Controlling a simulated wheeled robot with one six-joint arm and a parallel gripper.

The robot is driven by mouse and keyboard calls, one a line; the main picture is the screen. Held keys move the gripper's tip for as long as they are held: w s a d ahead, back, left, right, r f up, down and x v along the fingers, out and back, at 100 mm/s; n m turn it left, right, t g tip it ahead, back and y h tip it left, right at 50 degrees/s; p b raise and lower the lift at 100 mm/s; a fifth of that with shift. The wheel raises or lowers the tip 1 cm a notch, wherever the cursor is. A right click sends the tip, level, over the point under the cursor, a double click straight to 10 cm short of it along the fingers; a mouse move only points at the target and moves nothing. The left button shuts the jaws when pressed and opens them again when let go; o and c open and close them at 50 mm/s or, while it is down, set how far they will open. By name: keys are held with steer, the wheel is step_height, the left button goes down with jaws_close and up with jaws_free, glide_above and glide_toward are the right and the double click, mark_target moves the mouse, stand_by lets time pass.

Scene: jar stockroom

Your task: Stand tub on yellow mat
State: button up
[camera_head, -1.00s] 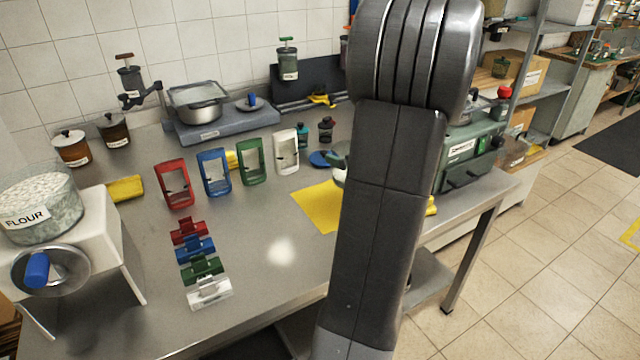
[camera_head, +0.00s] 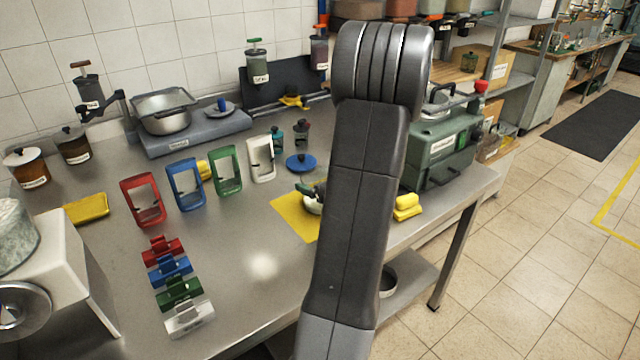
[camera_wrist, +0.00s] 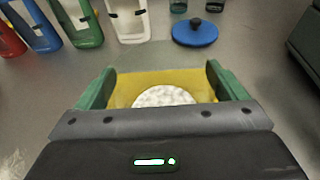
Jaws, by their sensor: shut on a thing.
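The tub shows in the wrist view as a round pale top with white speckled contents (camera_wrist: 164,96), low between the fingers of my gripper (camera_wrist: 161,84). In the head view a small part of the tub (camera_head: 312,207) shows beside my arm, which hides the rest. My gripper's green fingers (camera_head: 306,190) are shut on the tub. The yellow mat (camera_head: 289,212) lies flat on the steel table, and the tub appears over it. I cannot tell whether the tub's base touches the mat. The mat also shows behind the tub in the wrist view (camera_wrist: 150,77).
A blue lid (camera_head: 301,164) lies behind the mat. White (camera_head: 261,160), green, blue and red frames stand to the left. A green case (camera_head: 437,150) and a yellow item (camera_head: 406,207) are to the right. Bare table lies left of the mat.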

steer(key=shift+f, duration=0.2)
steer(key=o, duration=0.8)
steer(key=shift+r, duration=0.2)
steer(key=v, duration=1.2)
steer(key=shift+s, duration=0.1)
